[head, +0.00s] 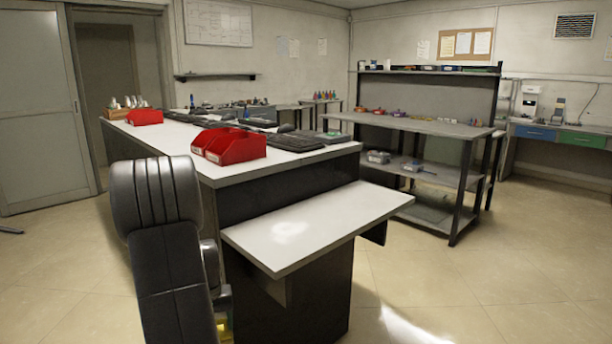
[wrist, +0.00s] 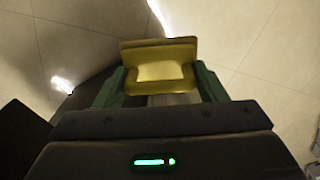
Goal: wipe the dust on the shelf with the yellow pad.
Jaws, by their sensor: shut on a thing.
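The yellow pad (wrist: 160,48) is held between the green fingers of my gripper (wrist: 160,78) in the wrist view, with pale floor behind it. A bit of yellow, likely the pad (head: 222,326), shows at the bottom of the head view beside my dark arm, which hides most of my gripper. The low white shelf (head: 335,218) juts from the near end of the bench, to the right of my arm. A pale, cloudy patch (head: 290,228) lies on its left half; I cannot tell whether it is dust or glare. The pad is apart from the shelf, left of and below its top.
The long white bench (head: 180,137) stands behind the shelf, with red bins (head: 236,148) and black keyboards (head: 293,142) on top. A grey rack (head: 410,124) stands to the right. The floor (head: 450,285) is clear in front and to the right.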

